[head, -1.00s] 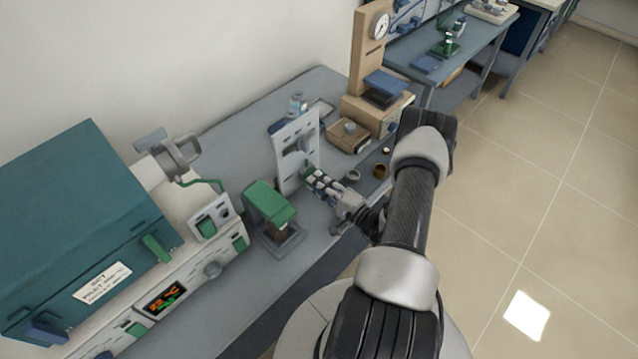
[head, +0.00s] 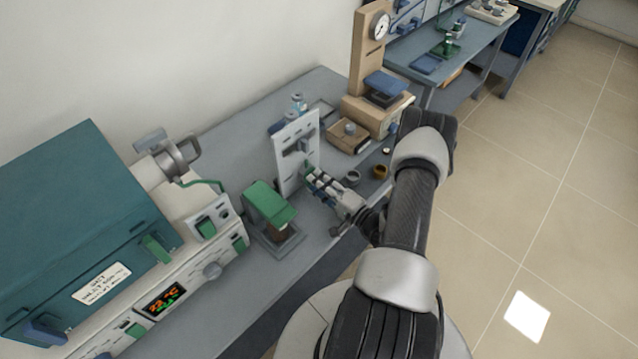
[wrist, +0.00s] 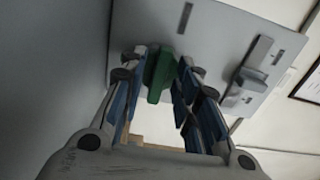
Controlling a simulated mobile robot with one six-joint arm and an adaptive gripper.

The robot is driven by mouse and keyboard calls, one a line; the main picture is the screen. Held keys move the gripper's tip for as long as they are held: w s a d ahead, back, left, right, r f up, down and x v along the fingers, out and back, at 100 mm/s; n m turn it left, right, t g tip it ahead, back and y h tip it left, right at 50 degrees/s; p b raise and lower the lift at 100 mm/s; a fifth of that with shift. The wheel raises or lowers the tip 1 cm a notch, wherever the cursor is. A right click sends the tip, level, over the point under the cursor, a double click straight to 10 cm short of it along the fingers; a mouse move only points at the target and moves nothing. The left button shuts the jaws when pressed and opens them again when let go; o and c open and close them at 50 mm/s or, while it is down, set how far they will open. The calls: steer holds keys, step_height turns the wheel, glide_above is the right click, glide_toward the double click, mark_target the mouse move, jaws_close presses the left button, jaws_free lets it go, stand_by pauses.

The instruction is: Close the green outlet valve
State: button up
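The green valve handle (wrist: 161,75) sits on the face of a grey upright panel (wrist: 220,30) in the wrist view. My gripper (wrist: 163,68) reaches up to it, with one finger on each side of the handle. The fingers stand apart with narrow gaps beside the handle, so I see no clear grip on it. In the head view the pale panel (head: 284,165) stands on the bench, and my gripper (head: 312,178) is at its right side. The handle cannot be told apart from the fingers there.
A grey lever (wrist: 245,80) is on the panel, right of the handle. A green-topped stand (head: 270,203) and the teal furnace (head: 85,215) are to the left on the bench. Two small crucibles (head: 380,171) (head: 352,178) and a beige balance (head: 370,115) are to the right.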

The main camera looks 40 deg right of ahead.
stand_by(0.3)
steer(key=s, duration=0.8)
steer(key=s+d, duration=0.1)
steer(key=s, duration=0.3)
stand_by(0.4)
